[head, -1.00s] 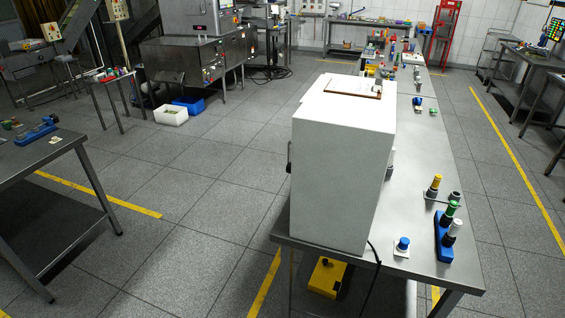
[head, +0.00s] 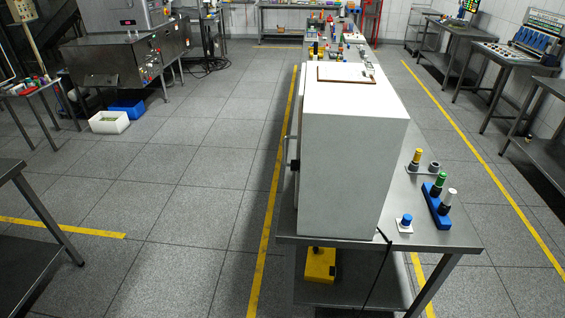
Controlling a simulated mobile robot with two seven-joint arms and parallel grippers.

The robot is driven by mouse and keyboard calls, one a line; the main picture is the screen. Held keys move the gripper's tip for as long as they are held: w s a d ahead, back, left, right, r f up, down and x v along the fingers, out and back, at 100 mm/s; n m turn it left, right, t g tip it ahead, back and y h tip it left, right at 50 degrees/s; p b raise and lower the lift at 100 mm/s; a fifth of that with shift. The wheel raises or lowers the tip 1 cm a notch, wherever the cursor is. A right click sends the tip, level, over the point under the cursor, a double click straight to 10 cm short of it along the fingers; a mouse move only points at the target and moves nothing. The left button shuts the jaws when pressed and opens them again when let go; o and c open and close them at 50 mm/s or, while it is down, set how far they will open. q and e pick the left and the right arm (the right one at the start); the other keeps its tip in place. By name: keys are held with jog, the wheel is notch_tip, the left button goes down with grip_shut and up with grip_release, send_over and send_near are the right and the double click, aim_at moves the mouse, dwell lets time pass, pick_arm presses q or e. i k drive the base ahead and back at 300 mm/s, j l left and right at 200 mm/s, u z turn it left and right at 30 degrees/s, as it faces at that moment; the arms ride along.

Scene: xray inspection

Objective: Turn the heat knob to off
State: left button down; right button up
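No heat knob can be made out in the head view. A large white box-shaped cabinet (head: 345,180) stands on the near end of a long metal table (head: 455,230), with a handle-like part (head: 293,165) on its left side. Its front face is turned away, so any controls there are hidden. A machine (head: 130,60) with several small knobs or buttons on its side panel stands at the back left; they are too small to identify. Neither of my grippers is in view.
Open tiled floor (head: 190,200) lies left of the table. A dark table (head: 30,215) stands at the left edge. White (head: 109,122) and blue (head: 128,108) bins sit on the floor. A yellow box (head: 319,264) is under the long table. More workbenches stand at right.

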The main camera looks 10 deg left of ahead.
aim_at(295, 164)
jog(key=j+z, duration=0.15)
jog(key=j, duration=0.4)
jog(key=j+z, duration=0.2)
jog(key=j, duration=0.3)
jog(key=k+j, duration=0.2)
jog(key=k, duration=0.2)
jog(key=k+z, duration=0.2)
jog(key=z, duration=0.25)
jog(key=k+z, duration=0.15)
jog(key=z, duration=2)
jog(key=k+j, duration=0.1)
jog(key=j, duration=0.45)
jog(key=k+j, duration=0.1)
jog(key=j, duration=0.45)
jog(key=k+j, duration=0.1)
jog(key=j, duration=0.45)
jog(key=k+j, duration=0.1)
jog(key=j, duration=0.5)
jog(key=k+j, duration=0.1)
jog(key=j, duration=0.45)
jog(key=k+j, duration=0.1)
jog(key=j, duration=1)
jog(key=k+j+z, duration=0.1)
jog(key=j, duration=0.45)
jog(key=k, duration=0.05)
